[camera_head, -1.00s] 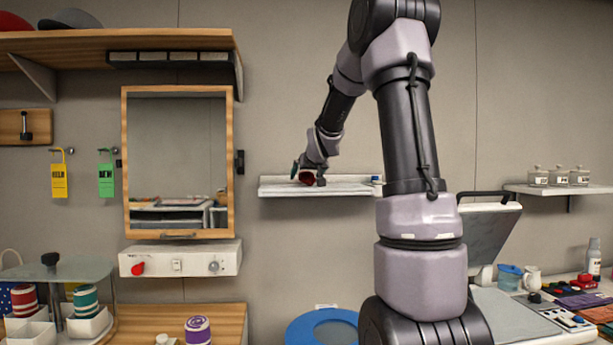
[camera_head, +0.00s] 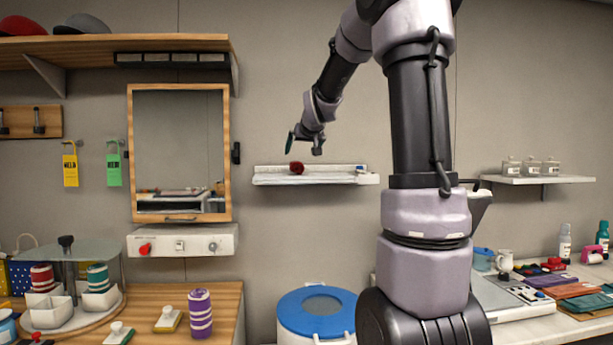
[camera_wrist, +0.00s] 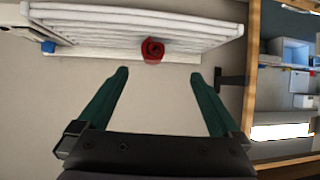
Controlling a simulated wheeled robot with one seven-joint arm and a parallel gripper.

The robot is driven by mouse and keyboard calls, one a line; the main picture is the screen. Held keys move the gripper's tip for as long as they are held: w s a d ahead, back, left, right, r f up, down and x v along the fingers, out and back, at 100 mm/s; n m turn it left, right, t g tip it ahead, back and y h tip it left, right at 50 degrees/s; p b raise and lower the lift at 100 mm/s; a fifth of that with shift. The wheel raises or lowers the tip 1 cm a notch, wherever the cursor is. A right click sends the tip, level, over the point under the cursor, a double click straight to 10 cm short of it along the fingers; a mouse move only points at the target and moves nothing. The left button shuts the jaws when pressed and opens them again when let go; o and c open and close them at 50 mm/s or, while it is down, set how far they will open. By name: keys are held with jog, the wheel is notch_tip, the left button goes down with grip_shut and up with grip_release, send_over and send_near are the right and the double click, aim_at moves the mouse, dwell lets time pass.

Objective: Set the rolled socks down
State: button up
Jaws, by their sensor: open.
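The rolled socks are a small dark red roll (camera_head: 297,167) lying on the white slatted wall shelf (camera_head: 320,178), left of its middle. In the wrist view the red roll (camera_wrist: 152,50) rests on the white slats (camera_wrist: 100,28), beyond the fingertips and between their lines. My gripper (camera_head: 304,142) is above the shelf, apart from the roll. In the wrist view my gripper (camera_wrist: 161,76) has its two green fingers wide apart with nothing between them.
A wood-framed mirror cabinet (camera_head: 131,150) hangs left of the shelf. A small blue item (camera_wrist: 48,46) sits at one shelf end. A blue-lidded bin (camera_head: 290,318) stands below. A small shelf with jars (camera_head: 535,181) is at the right.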

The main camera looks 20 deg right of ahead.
jog(key=s+a+f+g+y, duration=0.1)
jog(key=s+a+f, duration=0.2)
jog(key=s, duration=0.9)
jog(key=s+a+f+m+g+y, duration=0.1)
jog(key=s+a, duration=0.4)
jog(key=s, duration=0.7)
jog(key=s+a+f+m+g+y, duration=0.1)
jog(key=s+a+f, duration=0.4)
jog(key=s, duration=0.6)
jog(key=shift+s+g+y, duration=0.4)
jog(key=shift+g+y, duration=0.2)
jog(key=shift+g, duration=0.4)
jog(key=shift+d, duration=0.1)
